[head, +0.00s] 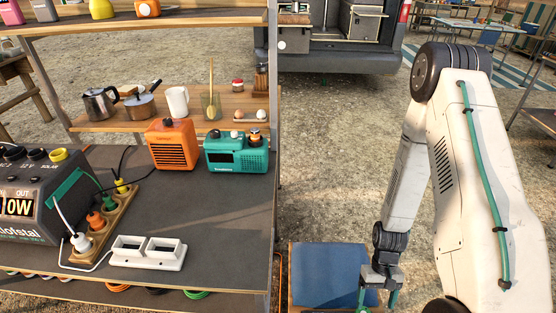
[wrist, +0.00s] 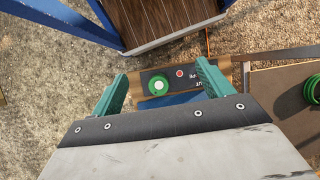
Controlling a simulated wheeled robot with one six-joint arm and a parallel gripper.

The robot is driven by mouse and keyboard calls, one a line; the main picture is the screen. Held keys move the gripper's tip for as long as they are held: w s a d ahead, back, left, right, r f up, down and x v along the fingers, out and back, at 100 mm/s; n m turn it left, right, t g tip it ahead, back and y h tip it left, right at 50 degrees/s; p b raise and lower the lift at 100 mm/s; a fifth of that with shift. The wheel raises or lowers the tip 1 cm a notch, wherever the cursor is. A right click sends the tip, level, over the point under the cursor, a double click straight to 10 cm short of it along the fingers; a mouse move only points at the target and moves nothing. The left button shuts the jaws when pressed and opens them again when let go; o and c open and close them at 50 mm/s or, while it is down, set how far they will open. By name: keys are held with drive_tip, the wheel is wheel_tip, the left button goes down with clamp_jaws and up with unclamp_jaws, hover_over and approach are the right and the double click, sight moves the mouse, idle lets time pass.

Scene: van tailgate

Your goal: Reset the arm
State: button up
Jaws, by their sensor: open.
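My white arm reaches down along the right side of the head view. My gripper (head: 378,299) hangs low there, over the right edge of a wooden box with a blue top (head: 325,270). In the wrist view the two green fingers of my gripper (wrist: 160,76) are spread wide apart, with nothing between them. Below and beyond them is a dark panel (wrist: 186,83) with a round green and white button (wrist: 158,85) and a small red dot. I cannot tell how far the fingertips are from it.
A dark worktop (head: 215,220) at left holds a power station (head: 35,205), a power strip (head: 105,215), a white two-slot holder (head: 148,252), an orange heater (head: 172,145) and a teal radio (head: 238,152). A van (head: 335,55) stands behind. Gravel between is clear.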

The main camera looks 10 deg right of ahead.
drive_tip(key=w+a+r, duration=0.1)
drive_tip(key=w+r, duration=0.1)
drive_tip(key=r, duration=1.2)
drive_tip(key=w+a+r, duration=0.1)
drive_tip(key=a+r, duration=0.1)
drive_tip(key=r, duration=1.3)
drive_tip(key=s+a+r+t+h, duration=0.1)
drive_tip(key=s+a+r+t, duration=0.1)
drive_tip(key=r, duration=0.8)
drive_tip(key=s+a+r+n+t, duration=0.1)
drive_tip(key=s+a+r+t, duration=0.2)
drive_tip(key=s+r, duration=0.3)
wheel_tip(320, 180, up, 5)
drive_tip(key=shift+s+f+n+t+h, duration=0.2)
drive_tip(key=shift+n+t+h, duration=0.15)
drive_tip(key=shift+t, duration=0.45)
